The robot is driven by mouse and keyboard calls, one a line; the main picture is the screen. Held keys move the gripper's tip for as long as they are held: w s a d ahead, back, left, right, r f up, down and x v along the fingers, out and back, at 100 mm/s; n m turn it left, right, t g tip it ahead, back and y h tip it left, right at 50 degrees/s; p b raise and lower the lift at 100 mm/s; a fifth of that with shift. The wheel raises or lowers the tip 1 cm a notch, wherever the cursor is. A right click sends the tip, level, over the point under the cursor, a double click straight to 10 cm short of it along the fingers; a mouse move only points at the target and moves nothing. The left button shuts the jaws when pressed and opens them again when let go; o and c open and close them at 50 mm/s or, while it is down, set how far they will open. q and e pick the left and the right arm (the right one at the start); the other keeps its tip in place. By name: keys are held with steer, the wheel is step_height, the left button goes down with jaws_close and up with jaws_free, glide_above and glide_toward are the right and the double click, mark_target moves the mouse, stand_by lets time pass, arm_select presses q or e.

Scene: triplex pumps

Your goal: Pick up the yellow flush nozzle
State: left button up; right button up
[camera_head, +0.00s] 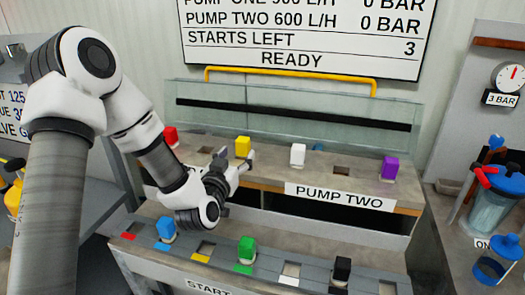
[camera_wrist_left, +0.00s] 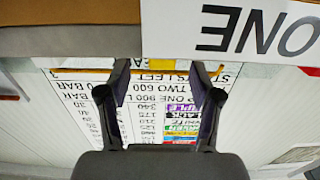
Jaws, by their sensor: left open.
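The yellow flush nozzle (camera_head: 243,146) is a small yellow block standing upright on the upper bench ledge in the head view. My left gripper (camera_head: 237,163) is open and empty, just in front of and slightly below the nozzle in the picture. Whether a finger touches it I cannot tell. My right gripper is not in view.
The ledge (camera_head: 270,180) also holds red (camera_head: 170,136), white (camera_head: 298,154) and purple (camera_head: 390,167) blocks. A glass panel (camera_head: 290,110) and yellow rail (camera_head: 290,73) stand behind. The lower rack holds blue (camera_head: 166,228), green (camera_head: 246,249) and black (camera_head: 341,270) blocks.

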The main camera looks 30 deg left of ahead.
mark_target(241, 148)
arm_select(q)
steer(key=shift+w+a+r, duration=0.1)
steer(key=shift+w+a, duration=0.5)
steer(key=shift+w, duration=0.15)
steer(key=x, duration=0.4)
steer(key=shift+w+d+f+p, duration=0.25)
steer(key=shift+w+d+p, duration=0.05)
steer(key=shift+w+p, duration=0.05)
steer(key=shift+s+a, duration=0.1)
steer(key=shift+s, duration=0.05)
steer(key=shift+c, duration=1.4)
jaws_close()
steer(key=shift+r, duration=0.1)
